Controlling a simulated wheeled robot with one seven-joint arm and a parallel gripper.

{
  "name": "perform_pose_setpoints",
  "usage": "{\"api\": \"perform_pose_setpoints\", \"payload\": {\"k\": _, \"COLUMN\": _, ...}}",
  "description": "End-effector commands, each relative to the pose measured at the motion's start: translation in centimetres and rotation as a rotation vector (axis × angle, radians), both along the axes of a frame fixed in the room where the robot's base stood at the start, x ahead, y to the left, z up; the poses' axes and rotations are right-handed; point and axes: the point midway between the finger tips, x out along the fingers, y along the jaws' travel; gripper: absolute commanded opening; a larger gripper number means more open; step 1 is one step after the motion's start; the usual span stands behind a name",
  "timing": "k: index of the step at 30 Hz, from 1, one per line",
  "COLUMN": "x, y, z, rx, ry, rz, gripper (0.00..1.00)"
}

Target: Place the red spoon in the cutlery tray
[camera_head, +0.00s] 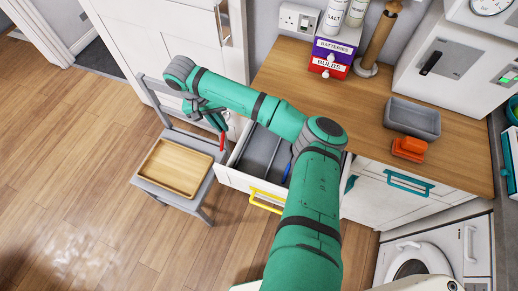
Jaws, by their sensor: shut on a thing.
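My gripper (218,124) is shut on the red spoon (222,141), which hangs roughly upright below the fingers. Only a short red part of the spoon shows. The gripper is in the air above the gap between the chair and the open drawer, just left of the drawer. A grey divided insert, which looks like the cutlery tray (258,151), lies in the open drawer (236,180). My arm hides its right part. Something blue (287,171) shows at the insert's right side.
A wooden tray (174,168) lies on a grey chair (192,207) left of the drawer. The counter (290,75) holds red and purple boxes (333,57), a grey bin (412,118) and an orange object (409,148). The drawer has a yellow handle (266,199). Floor at left is clear.

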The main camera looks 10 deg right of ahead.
Motion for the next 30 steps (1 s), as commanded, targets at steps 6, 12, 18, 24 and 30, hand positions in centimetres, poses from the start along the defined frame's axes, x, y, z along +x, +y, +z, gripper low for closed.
{"api": "perform_pose_setpoints", "payload": {"k": 6, "x": -2.6, "y": -4.1, "z": 0.0, "rx": 0.001, "ry": -0.001, "rz": -0.004, "gripper": 0.00}}
{"api": "perform_pose_setpoints", "payload": {"k": 12, "x": -5.1, "y": -7.7, "z": 0.0, "rx": 0.001, "ry": -0.001, "rz": -0.004, "gripper": 0.00}}
{"api": "perform_pose_setpoints", "payload": {"k": 18, "x": -6.7, "y": -9.7, "z": -2.2, "rx": 0.004, "ry": 0.003, "rz": -0.003, "gripper": 0.00}}
{"api": "perform_pose_setpoints", "payload": {"k": 24, "x": -7.0, "y": -10.4, "z": -4.5, "rx": 0.000, "ry": 0.000, "rz": -0.001, "gripper": 0.00}}
{"api": "perform_pose_setpoints", "payload": {"k": 30, "x": -7.2, "y": -10.7, "z": -5.9, "rx": 0.001, "ry": 0.000, "rz": -0.001, "gripper": 0.00}}
